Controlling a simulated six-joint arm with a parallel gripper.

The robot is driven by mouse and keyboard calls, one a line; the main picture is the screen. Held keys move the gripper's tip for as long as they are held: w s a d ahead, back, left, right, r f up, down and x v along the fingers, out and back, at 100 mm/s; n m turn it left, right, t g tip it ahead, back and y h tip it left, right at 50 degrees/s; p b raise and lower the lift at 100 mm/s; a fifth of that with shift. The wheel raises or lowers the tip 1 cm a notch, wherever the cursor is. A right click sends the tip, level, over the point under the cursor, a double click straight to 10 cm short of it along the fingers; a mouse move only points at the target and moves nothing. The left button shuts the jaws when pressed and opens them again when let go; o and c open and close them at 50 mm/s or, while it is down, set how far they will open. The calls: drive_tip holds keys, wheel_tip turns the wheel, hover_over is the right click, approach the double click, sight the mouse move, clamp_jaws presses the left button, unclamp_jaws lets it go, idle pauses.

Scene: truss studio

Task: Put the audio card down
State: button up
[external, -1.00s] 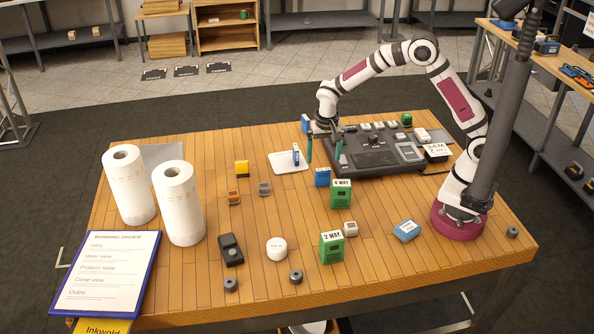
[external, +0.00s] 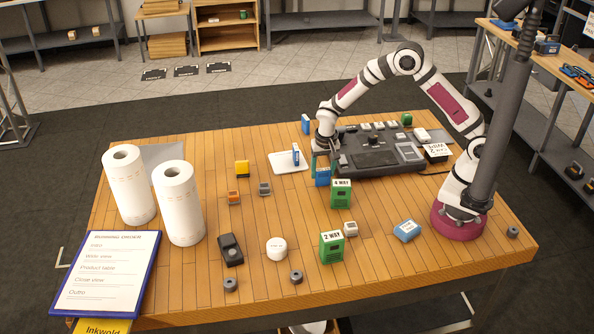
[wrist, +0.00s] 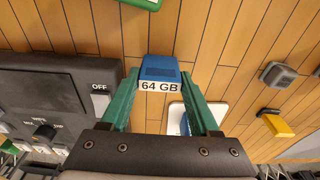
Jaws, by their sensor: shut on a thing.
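My gripper (external: 322,163) is low over the table at the left front corner of the black console. In the wrist view its two green fingers (wrist: 158,84) are shut on a blue card (wrist: 160,74) labelled 64 GB, one finger on each side. The same blue card shows in the external view (external: 322,179), upright at table level, partly hidden by the fingers. I cannot read the word audio on it. Another blue card (external: 296,156) stands on a white tray (external: 281,164) just to the left.
The black console (external: 375,158) is close on the right. A green 4 WAY box (external: 341,195) stands just in front of the held card. A blue block (external: 306,124) is behind, another (external: 407,231) front right. Paper rolls (external: 178,205) stand left.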

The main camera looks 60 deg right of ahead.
sight(323, 169)
clamp_jaws()
drive_tip(key=shift+r, duration=0.25)
wheel_tip(323, 169, up, 4)
drive_tip(key=s+d+r, duration=0.4)
drive_tip(key=d+r, duration=0.2)
drive_tip(key=d, duration=0.4)
drive_tip(key=w+a+n+y, duration=0.1)
drive_tip(key=w+a+n, duration=0.3)
drive_tip(key=w+n, duration=0.5)
drive_tip(key=w+a+n+y, duration=0.1)
drive_tip(key=w+a+n, duration=0.2)
drive_tip(key=w+n, duration=0.65)
drive_tip(key=shift+m, duration=0.25)
wheel_tip(323, 169, down, 9)
drive_tip(key=shift+w+a+f, duration=0.1)
drive_tip(key=shift+f, duration=0.1)
